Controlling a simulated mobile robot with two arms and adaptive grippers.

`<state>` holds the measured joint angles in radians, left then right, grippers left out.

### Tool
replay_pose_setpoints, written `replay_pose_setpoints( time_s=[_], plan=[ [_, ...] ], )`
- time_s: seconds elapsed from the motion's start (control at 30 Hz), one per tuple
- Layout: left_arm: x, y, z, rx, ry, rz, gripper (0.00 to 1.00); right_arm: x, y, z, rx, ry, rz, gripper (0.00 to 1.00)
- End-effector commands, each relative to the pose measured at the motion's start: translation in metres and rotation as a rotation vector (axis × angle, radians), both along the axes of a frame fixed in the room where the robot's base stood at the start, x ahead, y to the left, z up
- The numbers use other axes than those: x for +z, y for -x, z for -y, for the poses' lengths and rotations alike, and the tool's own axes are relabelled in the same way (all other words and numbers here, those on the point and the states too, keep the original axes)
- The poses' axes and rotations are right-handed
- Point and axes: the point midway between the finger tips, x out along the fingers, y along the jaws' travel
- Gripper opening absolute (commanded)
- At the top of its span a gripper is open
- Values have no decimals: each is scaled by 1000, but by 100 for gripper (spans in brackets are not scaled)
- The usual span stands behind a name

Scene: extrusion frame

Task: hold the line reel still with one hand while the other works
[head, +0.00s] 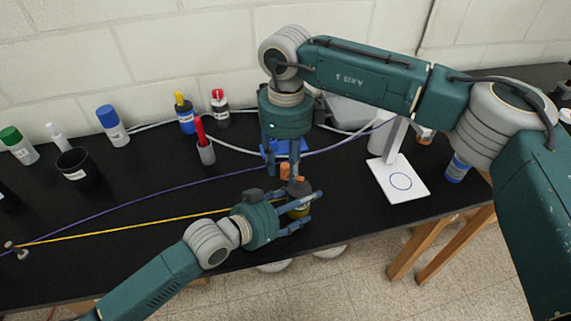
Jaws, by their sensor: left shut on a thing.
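The line reel (299,210), a dark and yellowish body with a brown top, is near the table's front edge. My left gripper (299,211) is shut on it from the left, and its fingers hide part of it. A yellow line (130,229) runs from a small grey post (14,247) at the far left to the area of the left gripper. My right gripper (283,157) points down just behind and above the reel, with its fingers apart. Small orange pieces (285,170) show just below its fingertips; whether it touches them I cannot tell.
A blue object (270,149) sits behind the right gripper. A purple cord (150,195) crosses the black table (120,260). Several bottles, a black cup (78,170) and a grey holder (206,154) stand at the back left. A white plate with a ring (400,181) lies right.

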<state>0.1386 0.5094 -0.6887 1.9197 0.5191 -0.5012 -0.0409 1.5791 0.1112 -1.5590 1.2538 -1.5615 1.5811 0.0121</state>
Motion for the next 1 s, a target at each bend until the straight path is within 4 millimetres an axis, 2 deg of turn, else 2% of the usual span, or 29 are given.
replay_pose_setpoints(
  time_s=[0.17, 0.4, 0.6, 0.8, 1.0],
  plan=[
    [-1, 1, 0, -1, 0, -1, 32, 18, -1, -1, 0, -3, 4, 35],
    [-1, 1, 0, -1, 0, -1, 32, 69, -1, 0, -1, -1, 4, 35],
    [-1, 1, 1, -2, 0, -1, 32, 104, -1, 0, 0, 0, 2, 35],
    [0, 1, 1, -2, 1, -1, 32, 119, -1, 0, 0, -1, 0, 35],
    [0, 1, 1, -2, 1, -1, 32, 120, 0, 1, 0, 0, 0, 35]
  ],
)
